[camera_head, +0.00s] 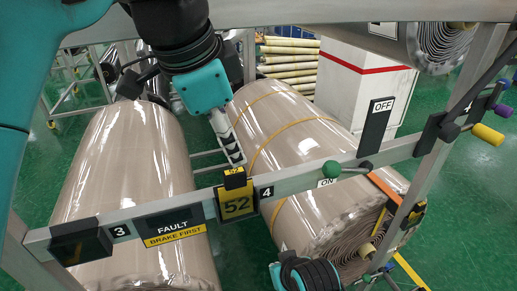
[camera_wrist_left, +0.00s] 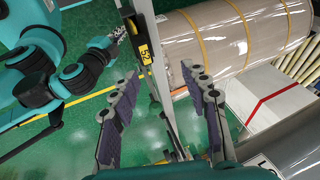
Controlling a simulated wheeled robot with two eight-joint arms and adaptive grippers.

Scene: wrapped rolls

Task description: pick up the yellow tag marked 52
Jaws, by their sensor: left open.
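The tag marked 52 (camera_head: 237,204) hangs on the front of the grey rail (camera_head: 290,185), between the numbers 3 and 4. In the left wrist view the tag (camera_wrist_left: 142,51) shows beyond my fingertips, close to the rail. My left gripper (camera_head: 236,160) comes down just above and behind the tag, apart from it. In the left wrist view the left gripper (camera_wrist_left: 160,75) is open and empty, with the rail between its fingers. My right arm shows at the bottom of the head view; its fingers are unclear.
A black FAULT / BRAKE FIRST sign (camera_head: 173,226) is on the rail left of the tag. Large wrapped rolls (camera_head: 290,125) lie behind the rail.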

